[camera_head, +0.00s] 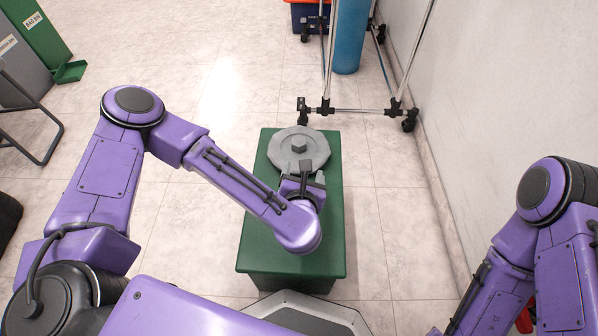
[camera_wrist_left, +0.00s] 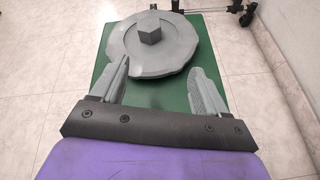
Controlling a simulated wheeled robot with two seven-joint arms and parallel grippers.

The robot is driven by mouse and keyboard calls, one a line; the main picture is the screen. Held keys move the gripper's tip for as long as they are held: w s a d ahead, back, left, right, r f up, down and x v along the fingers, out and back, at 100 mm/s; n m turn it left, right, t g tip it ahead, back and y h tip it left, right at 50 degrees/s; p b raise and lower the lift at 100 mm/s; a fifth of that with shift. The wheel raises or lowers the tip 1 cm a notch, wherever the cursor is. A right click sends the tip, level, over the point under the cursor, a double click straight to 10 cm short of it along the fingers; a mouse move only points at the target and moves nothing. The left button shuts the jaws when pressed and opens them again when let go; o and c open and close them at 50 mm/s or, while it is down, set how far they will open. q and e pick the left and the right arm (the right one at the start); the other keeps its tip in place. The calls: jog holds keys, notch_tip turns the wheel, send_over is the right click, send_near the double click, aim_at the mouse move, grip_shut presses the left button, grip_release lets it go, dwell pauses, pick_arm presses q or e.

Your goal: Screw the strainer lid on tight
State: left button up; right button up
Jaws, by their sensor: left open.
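The grey round strainer lid (camera_head: 285,148) lies flat on the far part of a green stand (camera_head: 262,222), with a raised square knob (camera_head: 298,144) at its middle. In the left wrist view the lid (camera_wrist_left: 178,55) and its knob (camera_wrist_left: 150,32) are ahead of my left gripper (camera_wrist_left: 160,80). My left gripper (camera_head: 302,172) is open and empty, at the near edge of the lid, with its fingers apart and pointing toward it. Nothing is between the fingers. The threads and whatever is under the lid are hidden. My right gripper is out of view; only my right arm shows at the right.
A wheeled metal rack (camera_head: 355,110) stands beyond the stand, with a blue cylinder (camera_head: 350,40) in it. A white wall (camera_head: 500,90) runs along the right. Green and grey bins (camera_head: 35,30) are at the far left. Tiled floor left of the stand is clear.

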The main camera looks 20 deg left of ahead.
aim_at(299, 145)
pick_arm(q)
jog(key=w+n, duration=0.1)
jog(key=w+a+n+y+b, duration=0.1)
jog(key=w+a+n+b, duration=0.1)
jog(key=n, duration=0.1)
jog(key=shift+f, duration=0.4)
jog(key=b+x, duration=0.1)
jog(key=x, duration=0.2)
jog(key=shift+w, duration=0.4)
jog(key=b+x, duration=0.3)
jog(key=x, duration=0.1)
jog(key=shift+w+a+f, duration=0.1)
jog(key=shift+w+a, duration=0.1)
jog(key=shift+w, duration=0.4)
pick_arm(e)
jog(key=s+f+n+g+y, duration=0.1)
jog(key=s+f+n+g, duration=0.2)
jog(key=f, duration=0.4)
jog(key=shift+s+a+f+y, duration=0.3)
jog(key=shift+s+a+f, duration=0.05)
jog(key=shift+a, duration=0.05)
pick_arm(q)
jog(key=c, duration=1.3)
jog(key=shift+r, duration=0.25)
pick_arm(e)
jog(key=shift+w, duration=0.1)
